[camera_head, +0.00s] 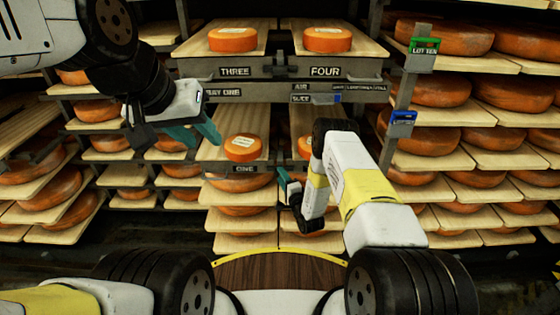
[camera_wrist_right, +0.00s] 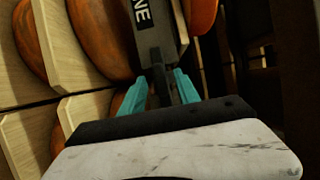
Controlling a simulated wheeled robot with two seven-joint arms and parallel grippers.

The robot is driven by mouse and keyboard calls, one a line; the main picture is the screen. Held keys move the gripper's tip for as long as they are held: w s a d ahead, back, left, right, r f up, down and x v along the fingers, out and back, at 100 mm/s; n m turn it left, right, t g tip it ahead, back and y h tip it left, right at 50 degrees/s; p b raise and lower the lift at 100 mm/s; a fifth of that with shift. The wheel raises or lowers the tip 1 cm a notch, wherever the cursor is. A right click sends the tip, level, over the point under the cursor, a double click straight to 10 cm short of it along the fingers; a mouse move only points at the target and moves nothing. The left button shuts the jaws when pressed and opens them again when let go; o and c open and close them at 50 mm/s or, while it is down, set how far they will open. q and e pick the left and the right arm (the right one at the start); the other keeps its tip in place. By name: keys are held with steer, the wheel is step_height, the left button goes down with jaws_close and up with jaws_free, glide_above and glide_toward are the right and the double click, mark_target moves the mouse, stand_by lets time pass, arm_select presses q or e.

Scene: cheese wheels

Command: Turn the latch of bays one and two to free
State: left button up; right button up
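The bay one board carries a front plate marked ONE (camera_head: 244,169) and a cheese wheel (camera_head: 242,148). In the right wrist view, the end of that plate (camera_wrist_right: 158,28) shows close up. A narrow dark upright part (camera_wrist_right: 159,85), possibly the latch, hangs below it. My right gripper (camera_wrist_right: 161,76) has its teal fingers on either side of this part; I cannot tell whether they touch it. In the head view, my right gripper (camera_head: 287,188) is just right of the plate. My left gripper (camera_head: 203,128) is open and empty, up and left of the plate. Bay two is mostly hidden by my right arm.
Above are boards marked THREE (camera_head: 235,71) and FOUR (camera_head: 325,71), each with a cheese wheel. A rail with small labels (camera_head: 315,98) runs below them. Racks of cheese wheels (camera_head: 430,131) stand on both sides. A post carries green (camera_head: 424,46) and blue (camera_head: 403,117) tags.

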steer(key=shift+x, duration=1.1)
steer(key=shift+c, duration=0.5)
jaws_close()
